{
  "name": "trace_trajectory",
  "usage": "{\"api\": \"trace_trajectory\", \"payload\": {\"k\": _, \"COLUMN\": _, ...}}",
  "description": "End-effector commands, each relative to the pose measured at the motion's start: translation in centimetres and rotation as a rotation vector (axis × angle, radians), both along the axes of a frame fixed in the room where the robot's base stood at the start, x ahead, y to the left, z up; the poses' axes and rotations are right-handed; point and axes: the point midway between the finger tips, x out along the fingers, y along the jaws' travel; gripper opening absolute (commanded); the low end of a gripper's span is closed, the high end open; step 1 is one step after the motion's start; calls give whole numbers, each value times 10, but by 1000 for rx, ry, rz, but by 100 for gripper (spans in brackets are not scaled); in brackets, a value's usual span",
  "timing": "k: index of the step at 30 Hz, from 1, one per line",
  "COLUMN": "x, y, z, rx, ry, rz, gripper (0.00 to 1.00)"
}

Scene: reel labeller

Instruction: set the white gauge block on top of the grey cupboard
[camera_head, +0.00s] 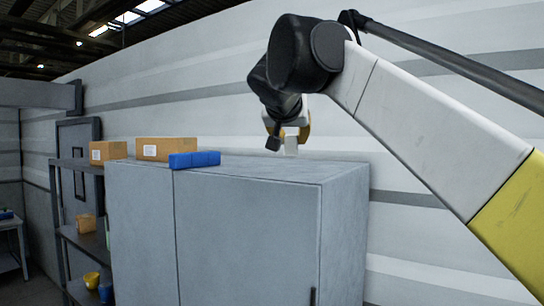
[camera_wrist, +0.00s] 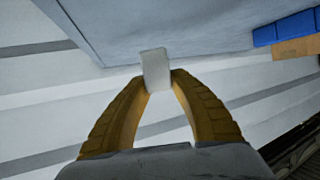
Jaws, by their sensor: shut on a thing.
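The white gauge block (camera_wrist: 156,68) is pinched between the two yellow fingertips of my gripper (camera_wrist: 157,82) in the wrist view. In the head view my gripper (camera_head: 290,135) hangs above the top of the grey cupboard (camera_head: 260,172), toward its back, with the white block (camera_head: 291,146) at its lower end. The block's lower end looks close to the cupboard top; I cannot tell whether they touch. Part of the gripper is hidden behind the dark wrist link.
On the cupboard's left part lie a blue block row (camera_head: 194,159) and a cardboard box (camera_head: 166,149). Another cardboard box (camera_head: 108,150) stands further left, by the shelf rack (camera_head: 75,163). The cupboard top around the gripper and to the right is clear. A striped wall (camera_head: 220,90) stands behind.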

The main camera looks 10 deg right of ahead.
Motion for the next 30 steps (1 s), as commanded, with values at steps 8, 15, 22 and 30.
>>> {"api": "trace_trajectory", "payload": {"k": 8, "x": 2, "y": 10, "z": -25, "rx": 1, "ry": 0, "rz": 0, "gripper": 0}}
{"api": "trace_trajectory", "payload": {"k": 15, "x": 1, "y": 9, "z": -46, "rx": 1, "ry": 0, "rz": 0, "gripper": 0}}
{"api": "trace_trajectory", "payload": {"k": 22, "x": 2, "y": 9, "z": -47, "rx": 1, "ry": 0, "rz": 0, "gripper": 0}}
{"api": "trace_trajectory", "payload": {"k": 30, "x": 2, "y": 9, "z": -49, "rx": 1, "ry": 0, "rz": 0, "gripper": 45}}
